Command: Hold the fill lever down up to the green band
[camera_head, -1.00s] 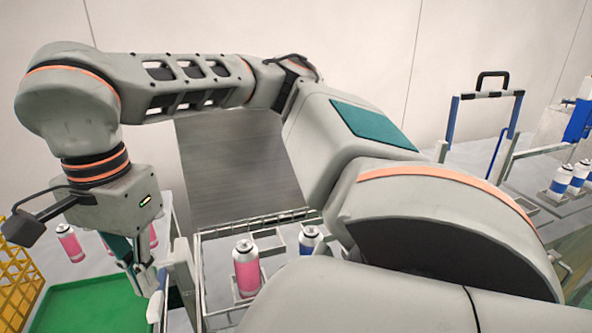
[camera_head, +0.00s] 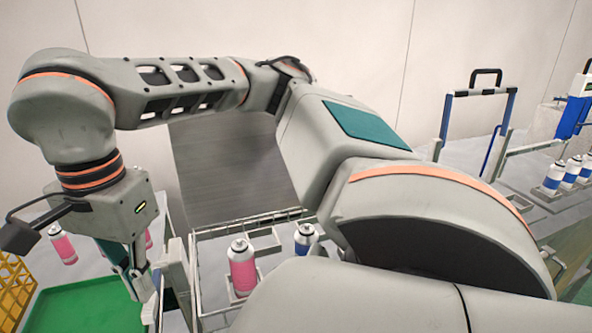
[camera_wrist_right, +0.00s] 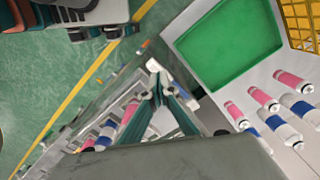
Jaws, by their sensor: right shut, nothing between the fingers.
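My right gripper (camera_head: 144,288) points down at the lower left of the head view, beside a grey upright post (camera_head: 176,270). Its fingers are shut with nothing between them. In the right wrist view, the fingertips (camera_wrist_right: 157,72) meet next to a white bar with a blue edge (camera_wrist_right: 180,78). This bar may be the fill lever, but I cannot tell for sure, nor whether the fingers touch it. I cannot make out a green band. My left gripper is not in view.
A wire-railed rack holds a pink can (camera_head: 242,268) and a blue-banded can (camera_head: 305,240). A green tray (camera_head: 85,305) and a yellow crate (camera_head: 14,288) lie left. Several cans stand beside the tray in the wrist view. Blue-banded cans (camera_head: 555,177) stand far right.

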